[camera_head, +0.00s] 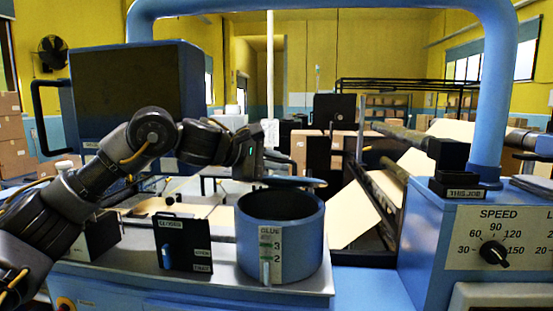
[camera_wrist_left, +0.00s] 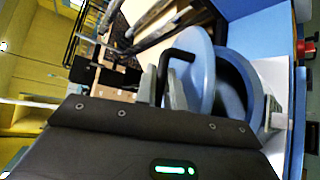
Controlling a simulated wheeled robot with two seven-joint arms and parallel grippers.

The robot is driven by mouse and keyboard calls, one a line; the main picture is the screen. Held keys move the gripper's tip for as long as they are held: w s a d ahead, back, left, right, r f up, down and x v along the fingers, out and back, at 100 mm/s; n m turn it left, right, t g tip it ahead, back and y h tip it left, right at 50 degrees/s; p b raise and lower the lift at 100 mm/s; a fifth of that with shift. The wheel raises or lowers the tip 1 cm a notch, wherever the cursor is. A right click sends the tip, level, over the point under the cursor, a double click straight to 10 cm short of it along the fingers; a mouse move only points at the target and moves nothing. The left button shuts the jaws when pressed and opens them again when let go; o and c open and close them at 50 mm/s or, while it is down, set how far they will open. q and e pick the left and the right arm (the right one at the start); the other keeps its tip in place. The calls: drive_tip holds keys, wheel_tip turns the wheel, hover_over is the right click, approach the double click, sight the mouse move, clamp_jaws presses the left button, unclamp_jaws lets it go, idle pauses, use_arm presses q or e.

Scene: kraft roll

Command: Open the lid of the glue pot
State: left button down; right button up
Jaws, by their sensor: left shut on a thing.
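The blue glue pot (camera_head: 290,240) stands on the metal bench top, with a GLUE level label on its front. Its mouth is uncovered and the inside looks dark. The round blue lid (camera_head: 296,182) shows nearly edge-on over the pot's far rim; whether it touches the rim is unclear. My left gripper (camera_head: 281,160) is at the lid's upper side. In the left wrist view, its fingers (camera_wrist_left: 167,88) are shut on the lid's black bent handle (camera_wrist_left: 181,55). The lid's face (camera_wrist_left: 198,78) stands at an angle to the pot (camera_wrist_left: 238,75). My right gripper is in neither view.
A black labelled holder (camera_head: 185,243) stands left of the pot. A large dark-fronted blue box (camera_head: 135,95) is behind my left arm. A blue frame post (camera_head: 492,90) and a control panel with a SPEED knob (camera_head: 494,253) are at right. Paper rollers are behind.

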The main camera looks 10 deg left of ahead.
use_arm(q)
drive_tip(key=shift+n+g, duration=0.5)
drive_tip(key=shift+g, duration=0.2)
drive_tip(key=w+r+p, duration=0.1)
drive_tip(key=p, duration=0.1)
drive_tip(key=w+r+p, duration=0.1)
drive_tip(key=r+p, duration=0.1)
drive_tip(key=p, duration=0.1)
drive_tip(key=shift+w+r, duration=0.15)
drive_tip(key=shift+r, duration=0.1)
drive_tip(key=shift+w+y+p, duration=0.25)
drive_tip(key=shift+y+p, duration=0.05)
drive_tip(key=shift+p, duration=0.1)
drive_tip(key=shift+w, duration=0.1)
drive_tip(key=c, duration=1.8)
unclamp_jaws()
drive_tip(key=shift+o, duration=0.2)
drive_tip(key=shift+a, duration=0.1)
